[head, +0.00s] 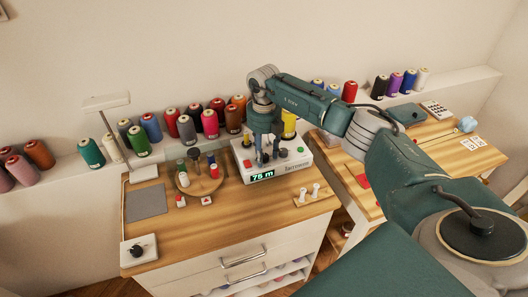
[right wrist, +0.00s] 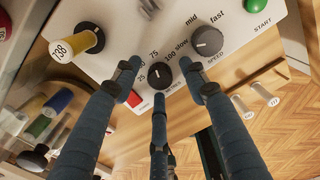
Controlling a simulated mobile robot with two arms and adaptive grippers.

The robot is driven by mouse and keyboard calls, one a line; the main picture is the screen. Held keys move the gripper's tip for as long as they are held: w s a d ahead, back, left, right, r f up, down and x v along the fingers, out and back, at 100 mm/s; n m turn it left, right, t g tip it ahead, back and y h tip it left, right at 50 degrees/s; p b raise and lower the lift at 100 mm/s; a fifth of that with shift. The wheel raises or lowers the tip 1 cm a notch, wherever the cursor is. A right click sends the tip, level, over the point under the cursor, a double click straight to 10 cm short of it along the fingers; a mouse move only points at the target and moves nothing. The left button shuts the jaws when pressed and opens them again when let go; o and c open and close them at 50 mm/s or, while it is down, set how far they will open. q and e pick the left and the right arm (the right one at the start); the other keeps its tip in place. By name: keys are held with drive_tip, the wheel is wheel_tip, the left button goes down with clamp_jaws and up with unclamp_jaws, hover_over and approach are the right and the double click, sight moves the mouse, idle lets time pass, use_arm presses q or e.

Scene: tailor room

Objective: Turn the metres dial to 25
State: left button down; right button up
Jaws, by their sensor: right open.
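The white winding machine (head: 275,165) stands on the wooden cabinet top, and its green display (head: 262,176) reads 75 m. The black metres dial (right wrist: 161,73) shows in the right wrist view, with 25, 75 and 100 printed around it. Its pointer is too small to read. My right gripper (head: 264,157) points down over the machine. In the right wrist view its three fingers (right wrist: 167,83) are spread around the metres dial, with no clear contact. The dial is hidden behind the fingers in the head view. My left gripper is out of view.
The speed dial (right wrist: 207,41) sits close to one fingertip, and a red button (right wrist: 133,99) lies near another. A green start button (right wrist: 258,6) is farther right. A round wooden spool stand (head: 203,184) is left of the machine; small white spools (head: 308,193) are right.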

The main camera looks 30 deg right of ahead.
drive_tip(key=shift+c, duration=0.3)
clamp_jaws()
drive_tip(key=shift+n, duration=0.3)
drive_tip(key=shift+n+b, duration=0.5)
drive_tip(key=n+b, duration=0.2)
drive_tip(key=n, duration=0.3)
drive_tip(key=shift+w+b, duration=0.1)
drive_tip(key=shift+b, duration=0.2)
drive_tip(key=n+b, duration=0.2)
drive_tip(key=n, duration=0.3)
drive_tip(key=shift+r+n, duration=0.1)
drive_tip(key=shift+n, duration=0.2)
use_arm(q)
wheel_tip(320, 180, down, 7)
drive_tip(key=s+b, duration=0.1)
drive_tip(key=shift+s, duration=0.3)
use_arm(e)
drive_tip(key=n, duration=0.5)
drive_tip(key=shift+r, duration=0.1)
